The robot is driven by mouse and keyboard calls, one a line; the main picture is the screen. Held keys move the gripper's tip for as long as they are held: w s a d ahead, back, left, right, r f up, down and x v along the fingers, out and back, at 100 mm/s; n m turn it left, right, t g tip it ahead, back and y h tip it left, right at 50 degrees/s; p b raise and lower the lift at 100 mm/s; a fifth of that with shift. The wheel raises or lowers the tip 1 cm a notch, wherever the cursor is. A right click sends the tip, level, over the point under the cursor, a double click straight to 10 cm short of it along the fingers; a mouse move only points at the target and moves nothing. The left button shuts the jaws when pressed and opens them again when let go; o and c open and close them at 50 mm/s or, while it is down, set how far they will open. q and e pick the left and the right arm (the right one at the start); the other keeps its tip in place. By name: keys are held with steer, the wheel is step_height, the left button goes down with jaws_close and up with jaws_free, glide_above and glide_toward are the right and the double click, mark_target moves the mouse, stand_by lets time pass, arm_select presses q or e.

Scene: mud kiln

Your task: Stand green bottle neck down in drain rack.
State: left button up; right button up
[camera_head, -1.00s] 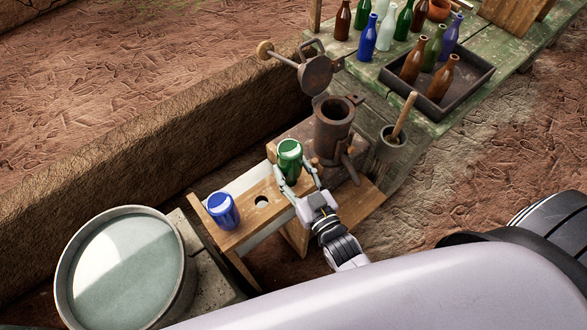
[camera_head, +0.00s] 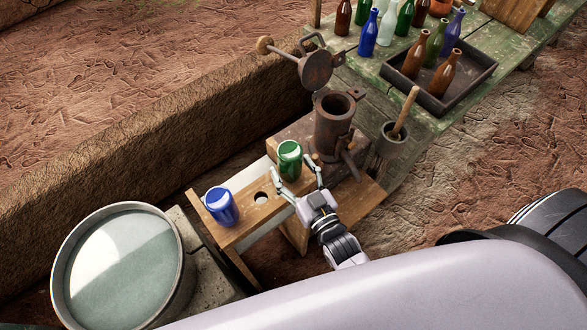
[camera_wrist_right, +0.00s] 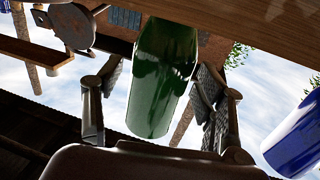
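The green bottle (camera_head: 290,158) is base up and upright at the wooden drain rack (camera_head: 238,233). Its neck is hidden, so I cannot see how far it sits in its hole. My right gripper (camera_head: 297,172) has a finger on either side of the bottle. In the right wrist view, which looks upside down, the fingers are spread, with gaps between them and the green bottle (camera_wrist_right: 163,75). My left gripper is not in view.
A blue bottle (camera_head: 221,206) stands base up in the rack, beside an empty hole (camera_head: 261,197). A rusty iron mold (camera_head: 333,125) is close behind the green bottle. A round water tub (camera_head: 66,285) stands left. Several bottles and a dark tray (camera_head: 486,72) are on the green table.

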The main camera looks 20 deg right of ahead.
steer(key=shift+o, duration=0.4)
steer(key=shift+s+f, duration=0.1)
steer(key=shift+s, duration=0.1)
steer(key=s+d, duration=0.2)
steer(key=s, duration=0.9)
steer(key=shift+s, duration=0.25)
steer(key=s+f+g, duration=0.3)
steer(key=f+g, duration=0.1)
steer(key=f, duration=0.9)
steer(key=s+f+g, duration=0.3)
steer(key=f+g, duration=0.1)
steer(key=f, duration=0.9)
steer(key=s+d+f+g+h+b, duration=0.1)
steer(key=s+d+f+g, duration=0.3)
steer(key=s+f, duration=0.4)
steer(key=s+d+f+g+h, duration=0.1)
steer(key=s+d+f+g, duration=0.3)
steer(key=s+f, duration=0.5)
steer(key=shift+s+f+n+g+h+b, duration=0.3)
steer(key=shift+f+g+h+b, duration=0.05)
steer(key=shift+f+g+h, duration=0.05)
